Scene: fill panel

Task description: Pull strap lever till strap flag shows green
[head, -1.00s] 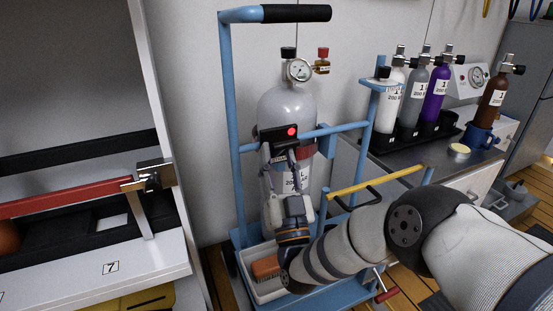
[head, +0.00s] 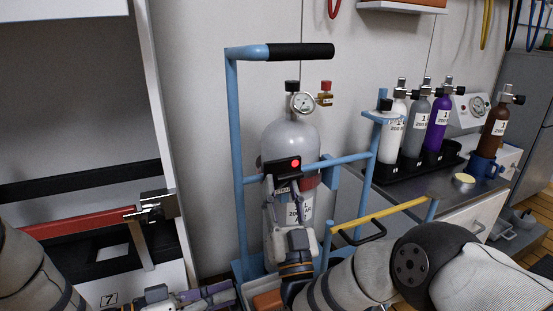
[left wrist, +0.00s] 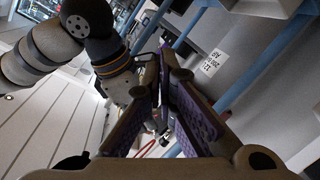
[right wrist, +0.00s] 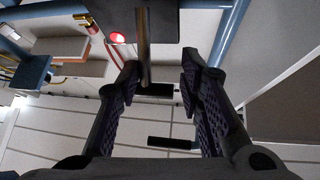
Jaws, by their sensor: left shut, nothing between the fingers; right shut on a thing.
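The strap flag (head: 295,163) is a red round light on a dark box strapped to the front of the grey cylinder (head: 290,137). It also glows red in the right wrist view (right wrist: 117,38). My right gripper (head: 284,188) is just below the box, in front of the cylinder. A thin tan upright bar, apparently the strap lever (right wrist: 143,45), shows by its left finger in the right wrist view; the gripper is shut on it. The contact is hard to see. My left gripper (head: 222,292) is shut and empty, low in front of the cart; its fingers meet in the left wrist view (left wrist: 163,62).
The blue cart frame (head: 236,120) with a black handle surrounds the cylinder. A yellow bar (head: 380,212) crosses at its right. Several small bottles (head: 438,127) stand in a black tray on the right bench. A shelf with a red bar (head: 75,224) is at left.

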